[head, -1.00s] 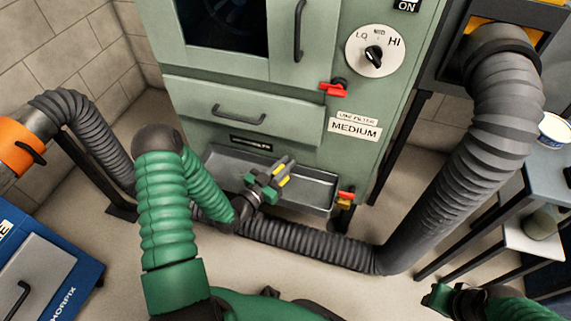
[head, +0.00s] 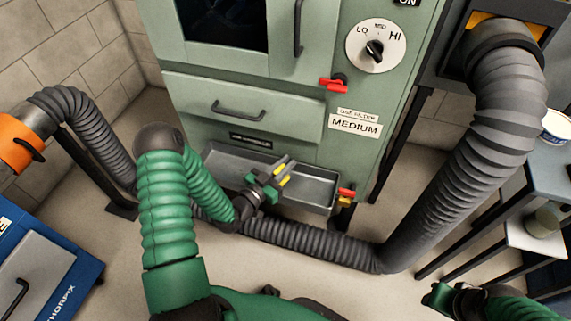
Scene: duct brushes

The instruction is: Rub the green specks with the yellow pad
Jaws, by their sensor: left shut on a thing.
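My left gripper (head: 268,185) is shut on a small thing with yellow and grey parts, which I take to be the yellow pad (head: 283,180). It holds this over the grey metal tray (head: 223,161) at the foot of the green cabinet. Whether the pad touches the tray is not clear. The fingers hide part of it. I cannot make out any green specks. My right gripper (head: 440,298) is low at the right, away from the tray, and its opening is too small to read.
The green cabinet (head: 240,85) has a dial (head: 376,49), a drawer and a red valve handle (head: 333,84). A thick grey duct hose (head: 500,110) runs down at the right and along the floor. A dark shelf table (head: 548,170) stands far right, a blue box (head: 45,262) lower left.

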